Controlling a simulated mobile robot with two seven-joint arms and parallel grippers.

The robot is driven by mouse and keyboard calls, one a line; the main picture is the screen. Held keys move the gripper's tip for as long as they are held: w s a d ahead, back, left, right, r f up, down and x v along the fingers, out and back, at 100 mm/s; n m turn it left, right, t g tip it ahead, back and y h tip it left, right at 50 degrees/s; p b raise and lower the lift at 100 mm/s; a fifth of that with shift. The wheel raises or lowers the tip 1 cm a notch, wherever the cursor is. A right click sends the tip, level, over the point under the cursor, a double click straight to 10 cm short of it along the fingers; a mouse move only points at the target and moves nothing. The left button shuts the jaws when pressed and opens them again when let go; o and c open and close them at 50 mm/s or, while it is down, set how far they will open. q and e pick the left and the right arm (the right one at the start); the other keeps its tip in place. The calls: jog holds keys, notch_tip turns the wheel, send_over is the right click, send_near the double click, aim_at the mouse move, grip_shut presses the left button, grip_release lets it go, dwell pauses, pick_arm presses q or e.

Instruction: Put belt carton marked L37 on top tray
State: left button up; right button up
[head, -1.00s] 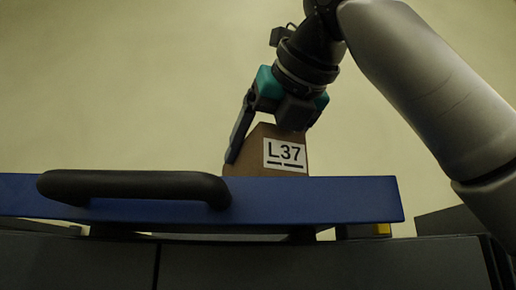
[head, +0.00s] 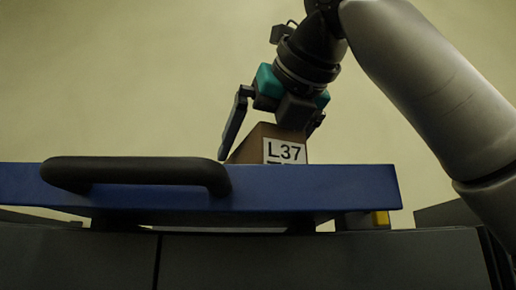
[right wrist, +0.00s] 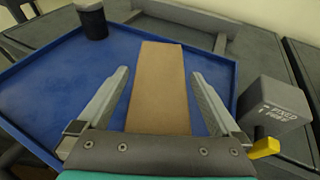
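The brown carton (head: 257,146) has a white label reading L37. In the head view its lower part is hidden behind the edge of the blue tray (head: 300,190). In the right wrist view the carton (right wrist: 160,85) is within the rim of the blue tray (right wrist: 60,88). My right gripper (head: 270,140) is above the carton; in the right wrist view its fingers (right wrist: 158,85) are spread on either side with gaps to the carton. My left gripper is not in view.
A black handle (head: 135,172) runs along the tray's near edge. A grey box marked FIXED FREE (right wrist: 272,108) with a yellow lever (right wrist: 264,148) stands beside the tray. A dark cylinder (right wrist: 92,20) is at the tray's far left corner.

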jog(key=b+v, duration=0.1)
jog(key=v, duration=1.4)
jog(key=shift+d, duration=0.1)
dwell(0.6)
